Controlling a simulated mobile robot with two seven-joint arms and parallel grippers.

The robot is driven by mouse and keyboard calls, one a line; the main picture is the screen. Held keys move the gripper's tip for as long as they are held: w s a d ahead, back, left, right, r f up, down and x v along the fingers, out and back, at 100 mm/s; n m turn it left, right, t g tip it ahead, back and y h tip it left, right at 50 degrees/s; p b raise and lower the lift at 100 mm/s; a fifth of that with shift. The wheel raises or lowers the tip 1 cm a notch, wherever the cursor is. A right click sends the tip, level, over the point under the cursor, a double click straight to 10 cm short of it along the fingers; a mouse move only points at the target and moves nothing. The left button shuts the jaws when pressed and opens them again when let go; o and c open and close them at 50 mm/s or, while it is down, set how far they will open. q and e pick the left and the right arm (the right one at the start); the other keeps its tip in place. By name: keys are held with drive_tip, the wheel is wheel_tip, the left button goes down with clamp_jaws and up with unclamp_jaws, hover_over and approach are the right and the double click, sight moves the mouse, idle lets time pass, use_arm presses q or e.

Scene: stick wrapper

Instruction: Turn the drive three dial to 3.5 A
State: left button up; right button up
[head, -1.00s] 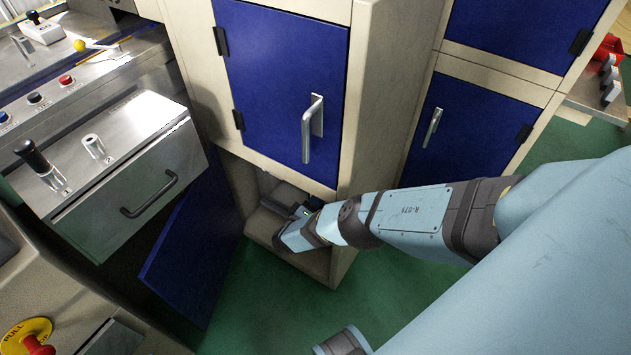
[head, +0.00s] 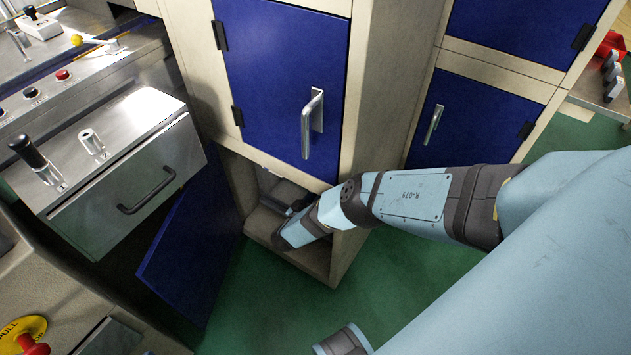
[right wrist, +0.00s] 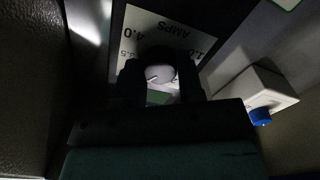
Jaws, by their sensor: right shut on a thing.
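The dial (right wrist: 160,74) is a pale round knob with a dark pointer line, seen in the right wrist view. Its white scale plate (right wrist: 158,28) reads AMPS, upside down, with 4.0 and 3.5 at left and 1.0 at right; the fingers hide other marks. The pointer's exact reading is too dark to tell. My right gripper (right wrist: 161,80) is shut on the dial, one dark finger on each side. In the head view my right gripper (head: 292,208) reaches into the open lower compartment (head: 260,237), where the dial is hidden.
The blue lower door (head: 187,255) hangs open left of my arm. A closed blue door (head: 285,75) with a handle is above the compartment. A white box with a blue knob (right wrist: 262,116) sits right of the dial. Dark walls flank the gripper closely.

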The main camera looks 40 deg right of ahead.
drive_tip(key=m, duration=0.6)
drive_tip(key=shift+b, duration=0.3)
use_arm(q)
drive_tip(key=shift+w+d+r+t, duration=0.25)
drive_tip(key=shift+d+r, duration=0.05)
drive_tip(key=shift+r, duration=0.2)
drive_tip(key=shift+w+d+r+t, duration=0.25)
drive_tip(key=shift+r, duration=0.2)
use_arm(e)
drive_tip(key=shift+m, duration=1.9)
drive_tip(key=o, duration=0.9)
use_arm(q)
drive_tip(key=shift+a+h, duration=0.15)
drive_tip(key=shift+h, duration=0.25)
drive_tip(key=shift+s+a+f+g+y+p, duration=0.2)
drive_tip(key=shift+f, duration=0.25)
drive_tip(key=shift+s+a+f+g+y+p, duration=0.2)
drive_tip(key=shift+f, duration=0.2)
use_arm(e)
drive_tip(key=shift+v, duration=6.95)
